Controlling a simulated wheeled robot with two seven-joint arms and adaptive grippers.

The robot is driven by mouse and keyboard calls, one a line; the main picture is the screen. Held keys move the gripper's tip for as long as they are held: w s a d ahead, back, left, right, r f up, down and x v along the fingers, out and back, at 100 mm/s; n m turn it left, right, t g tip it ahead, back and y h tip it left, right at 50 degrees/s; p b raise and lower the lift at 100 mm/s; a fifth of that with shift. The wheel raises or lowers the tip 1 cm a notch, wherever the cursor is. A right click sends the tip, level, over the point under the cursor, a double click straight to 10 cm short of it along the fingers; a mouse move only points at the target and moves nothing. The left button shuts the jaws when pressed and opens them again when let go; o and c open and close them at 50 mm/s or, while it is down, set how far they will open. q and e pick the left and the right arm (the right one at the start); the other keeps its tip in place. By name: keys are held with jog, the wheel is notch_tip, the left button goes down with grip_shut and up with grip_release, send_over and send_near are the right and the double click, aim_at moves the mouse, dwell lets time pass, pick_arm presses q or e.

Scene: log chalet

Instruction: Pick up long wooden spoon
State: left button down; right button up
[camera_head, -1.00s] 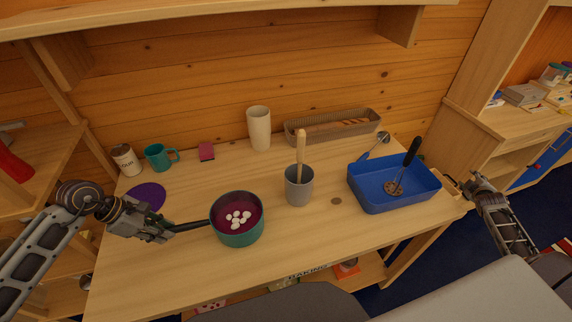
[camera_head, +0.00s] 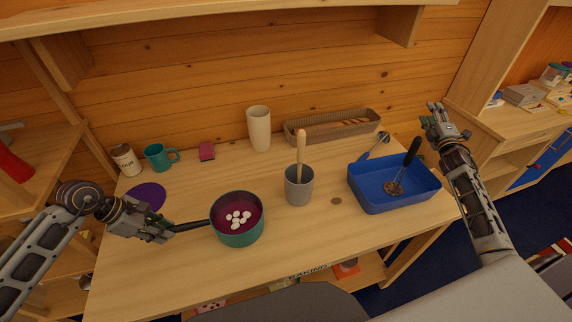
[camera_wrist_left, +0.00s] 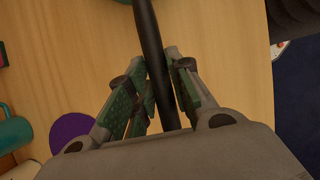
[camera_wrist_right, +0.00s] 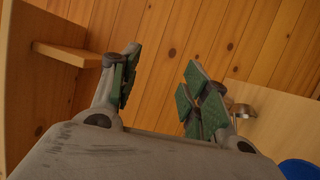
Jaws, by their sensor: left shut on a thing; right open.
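A long wooden spoon (camera_head: 301,152) stands upright in a grey cup (camera_head: 299,191) at the middle of the table; its lower end is hidden in the cup. My left gripper (camera_head: 172,230) is shut on the black handle (camera_head: 192,226) of a teal saucepan (camera_head: 238,234), which holds dark red liquid with several white pieces. The handle also shows between the fingers in the left wrist view (camera_wrist_left: 152,50). My right gripper (camera_head: 435,114) is open and empty, raised beyond the table's right end, well right of the spoon. In the right wrist view its fingers (camera_wrist_right: 160,85) are apart.
A blue tray (camera_head: 385,204) with a black-handled masher (camera_head: 410,155) stands right of the cup. A basket (camera_head: 345,133) and a beige vase (camera_head: 259,130) stand at the back. A teal mug (camera_head: 160,157) and a canister (camera_head: 126,160) stand back left.

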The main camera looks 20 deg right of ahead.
jog(key=w+a+r+n+t+y, duration=0.2)
jog(key=a+r+n+y, duration=0.2)
jog(key=a+r, duration=0.35)
jog(key=w+a+r+n+t+y, duration=0.2)
jog(key=a+r+n+y, duration=0.15)
jog(key=a+r, duration=0.35)
jog(key=a+r+n+g+y, duration=0.1)
jog(key=a+r+n+y, duration=0.25)
jog(key=a, duration=0.55)
jog(key=s+a+r+n+y, duration=0.1)
jog(key=a+r+n+y, duration=0.3)
jog(key=a, duration=0.5)
jog(key=a+r+n+g+y, duration=0.1)
jog(key=a+r+n+y, duration=0.1)
jog(key=a+n, duration=0.55)
jog(key=a+f+m+t+h, duration=0.1)
jog(key=a+f+m+t, duration=0.3)
jog(key=a, duration=1.1)
jog(key=s+a+f+m+g+h, duration=0.3)
jog(key=s+f+g+h, duration=0.3)
jog(key=f+h, duration=0.4)
jog(key=s+a+f+m+g+h, duration=0.3)
jog(key=s+f+g+h, duration=0.3)
jog(key=f+h, duration=0.5)
jog(key=shift+s+a+f+m+g+h, duration=0.15)
jog(key=shift+a+f+m+g+h, duration=0.15)
jog(key=shift+m+g+h, duration=0.85)
jog(key=shift+r+n+t+h, duration=0.1)
jog(key=shift+n+t+h, duration=0.15)
jog(key=shift+n, duration=0.15)
